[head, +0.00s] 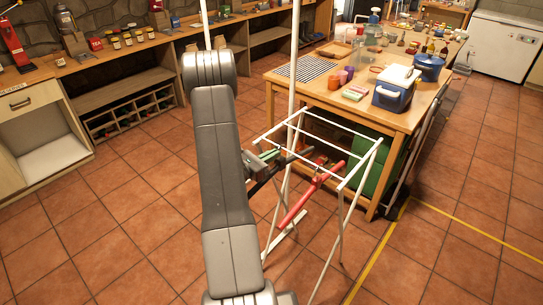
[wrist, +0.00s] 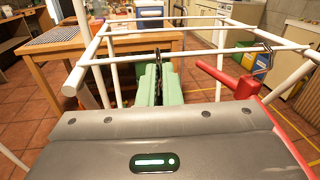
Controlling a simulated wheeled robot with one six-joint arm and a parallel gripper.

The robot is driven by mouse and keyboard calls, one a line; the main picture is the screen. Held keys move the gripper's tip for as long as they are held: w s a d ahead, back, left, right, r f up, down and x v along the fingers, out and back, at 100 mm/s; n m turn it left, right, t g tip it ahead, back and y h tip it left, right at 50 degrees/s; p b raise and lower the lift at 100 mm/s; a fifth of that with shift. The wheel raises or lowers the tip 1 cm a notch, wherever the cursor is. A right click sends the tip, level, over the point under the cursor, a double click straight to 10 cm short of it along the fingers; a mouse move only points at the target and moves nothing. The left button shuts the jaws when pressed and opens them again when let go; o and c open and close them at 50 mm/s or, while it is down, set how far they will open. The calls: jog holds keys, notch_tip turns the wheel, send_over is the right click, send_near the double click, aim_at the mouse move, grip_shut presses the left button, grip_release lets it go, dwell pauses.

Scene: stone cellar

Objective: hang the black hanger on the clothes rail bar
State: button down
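My gripper (head: 272,157), with pale green fingers, is at the left side of a white frame rack (head: 352,134). In the wrist view its fingers (wrist: 159,88) are close together on a thin black piece (wrist: 158,62), which I take to be the black hanger, seen edge-on. In the head view the black hanger (head: 301,153) shows as a dark bar by the fingers; its hook cannot be made out. A red hanger (head: 311,194) hangs on the rack to the right of my gripper. White upright poles (head: 295,65) of the clothes rail rise behind; its top bar is out of view.
A wooden table (head: 411,117) with a blue cooler (head: 394,93) and several small items stands just behind the rack. A green bin (head: 371,160) is below it. Shelves (head: 139,76) line the left wall. Open tiled floor lies at the left and right.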

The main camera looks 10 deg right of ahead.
jog(key=shift+r, duration=0.15)
jog(key=shift+s+a+r+p, duration=0.15)
jog(key=shift+r+p, duration=0.15)
jog(key=shift+r, duration=0.45)
jog(key=shift+s+b+v, duration=0.2)
jog(key=shift+b+v, duration=0.2)
jog(key=shift+v, duration=0.8)
jog(key=shift+s+b+v, duration=0.15)
jog(key=shift+b+v, duration=0.2)
jog(key=shift+v, duration=0.9)
jog(key=shift+s+b+v, duration=0.3)
jog(key=shift+b+v, duration=0.15)
jog(key=shift+v, duration=1.15)
jog(key=s+d+b+v, duration=0.1)
jog(key=s+v, duration=0.1)
jog(key=v, duration=1)
jog(key=shift+b, duration=0.35)
jog(key=shift+d+f, duration=0.1)
